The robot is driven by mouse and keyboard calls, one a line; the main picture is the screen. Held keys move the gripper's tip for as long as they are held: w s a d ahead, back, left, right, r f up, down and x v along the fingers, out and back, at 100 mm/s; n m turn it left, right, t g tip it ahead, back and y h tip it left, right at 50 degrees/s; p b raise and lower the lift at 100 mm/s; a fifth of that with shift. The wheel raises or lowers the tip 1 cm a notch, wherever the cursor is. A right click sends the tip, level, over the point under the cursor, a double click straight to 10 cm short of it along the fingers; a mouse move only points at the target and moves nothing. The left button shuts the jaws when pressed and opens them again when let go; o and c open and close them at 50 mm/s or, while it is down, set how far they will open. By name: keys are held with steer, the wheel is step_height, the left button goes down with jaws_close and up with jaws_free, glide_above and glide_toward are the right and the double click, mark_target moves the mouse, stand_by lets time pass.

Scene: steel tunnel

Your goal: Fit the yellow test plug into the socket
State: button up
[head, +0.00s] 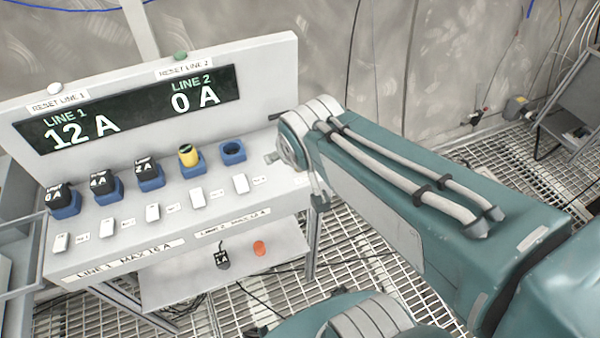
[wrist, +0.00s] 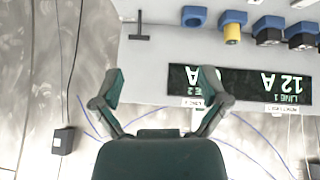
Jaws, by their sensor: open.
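The yellow plug (head: 188,155) stands upright in a blue socket (head: 192,168), fourth from the left on the white panel. To its right is an empty blue socket (head: 232,152). In the wrist view, which looks upside down, the yellow plug (wrist: 232,33) hangs at the top right and the empty socket (wrist: 194,16) is left of it. My gripper (wrist: 161,82) is open with nothing between its fingers, apart from both plug and sockets. In the head view my arm hides the gripper.
Black plugs marked 6A (head: 59,196), 4A (head: 102,182) and 2A (head: 146,168) fill the sockets to the left. The display (head: 140,108) reads LINE 1 12 A, LINE 2 0 A. A black plug (head: 222,258) and an orange disc (head: 260,248) lie on the lower shelf.

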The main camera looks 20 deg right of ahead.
steer(key=s+a+g+y, duration=0.1)
steer(key=s+g, duration=0.1)
steer(key=s, duration=0.6)
steer(key=shift+s+a+r, duration=0.15)
steer(key=shift+s+r, duration=0.25)
steer(key=shift+r, duration=0.05)
